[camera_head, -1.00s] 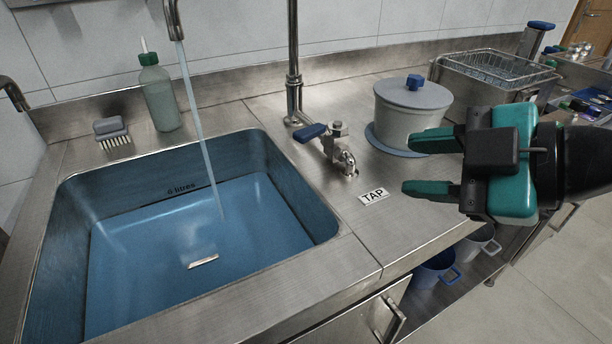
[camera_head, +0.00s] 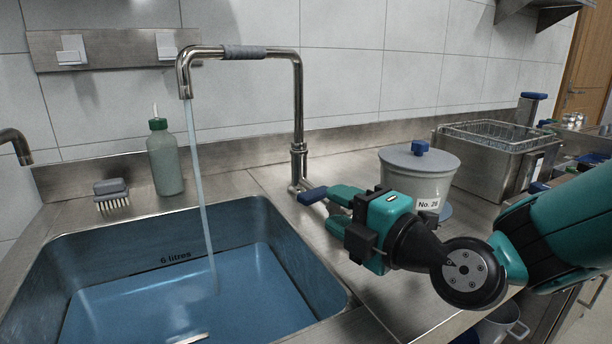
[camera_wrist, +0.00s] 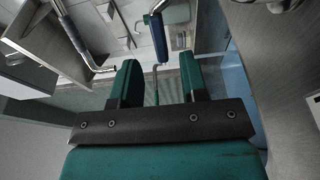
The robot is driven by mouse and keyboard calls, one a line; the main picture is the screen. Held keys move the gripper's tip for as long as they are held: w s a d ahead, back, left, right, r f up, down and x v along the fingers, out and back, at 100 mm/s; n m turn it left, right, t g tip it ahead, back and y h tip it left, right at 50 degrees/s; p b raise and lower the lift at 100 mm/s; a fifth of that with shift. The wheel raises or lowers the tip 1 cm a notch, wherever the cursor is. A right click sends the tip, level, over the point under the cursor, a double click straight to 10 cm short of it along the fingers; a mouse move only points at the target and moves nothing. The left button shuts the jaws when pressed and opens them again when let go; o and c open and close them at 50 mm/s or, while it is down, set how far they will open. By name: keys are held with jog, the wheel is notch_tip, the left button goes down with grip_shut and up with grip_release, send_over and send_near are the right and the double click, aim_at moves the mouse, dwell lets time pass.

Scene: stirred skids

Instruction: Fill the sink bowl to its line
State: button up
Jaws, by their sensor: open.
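The blue sink bowl (camera_head: 275,235) stands at left in the head view, with blue water (camera_head: 190,300) in it. "6 litres" (camera_head: 175,257) is marked on its far wall, just above a dark line near the water's edge; I cannot tell whether the water touches that line. A stream (camera_head: 203,190) runs from the tap spout (camera_head: 184,80) into the bowl. The blue tap lever (camera_head: 312,195) is just left of my gripper (camera_head: 332,209), which is open. In the wrist view, the lever (camera_wrist: 159,38) shows beyond and between my open fingers (camera_wrist: 160,65); contact is not seen.
A lidded grey pot (camera_head: 420,175) labelled "No. 28" stands right of my gripper. A green bottle (camera_head: 165,160) and a brush (camera_head: 111,193) stand behind the bowl. A wire basket (camera_head: 495,135) sits at back right. The upright tap pipe (camera_head: 298,120) rises behind the lever.

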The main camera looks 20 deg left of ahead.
aim_at(319, 199)
jog(key=p+x, duration=0.2)
jog(key=x, duration=0.6)
jog(key=shift+d, duration=0.1)
grip_shut()
